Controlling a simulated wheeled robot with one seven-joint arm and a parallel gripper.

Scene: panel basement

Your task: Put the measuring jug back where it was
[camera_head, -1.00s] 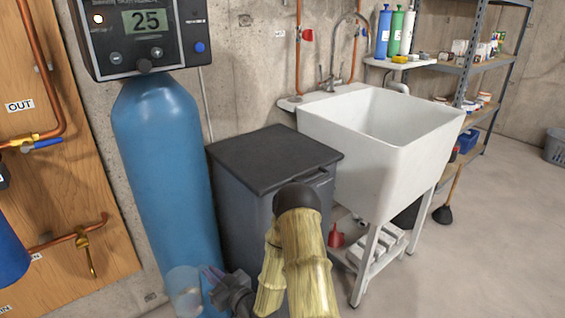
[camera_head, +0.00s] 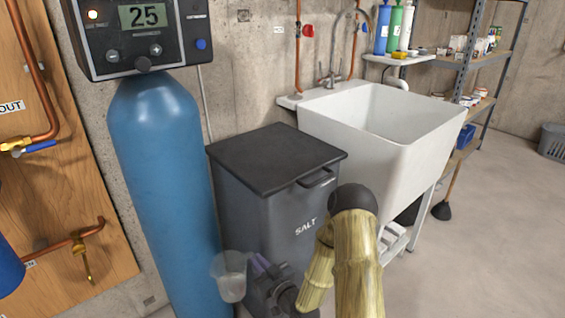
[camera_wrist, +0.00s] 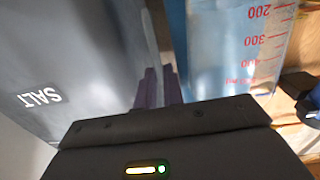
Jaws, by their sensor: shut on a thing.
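The measuring jug (camera_head: 230,282) is clear plastic and hangs low in front of the blue tank in the head view. In the wrist view the jug (camera_wrist: 238,45) shows red marks of 200, 300 and 400 at the upper right. My gripper (camera_head: 259,266) is at the jug's right side, shut on it. Its purple fingers (camera_wrist: 159,88) point away from the wrist camera, beside the jug's wall. The exact place of the grip is hard to make out.
The lidded grey salt bin (camera_head: 265,215) stands right of the blue tank (camera_head: 160,170). A white sink (camera_head: 385,130) is to its right, with metal shelves (camera_head: 470,70) behind. A copper-piped wooden board (camera_head: 60,190) is at left.

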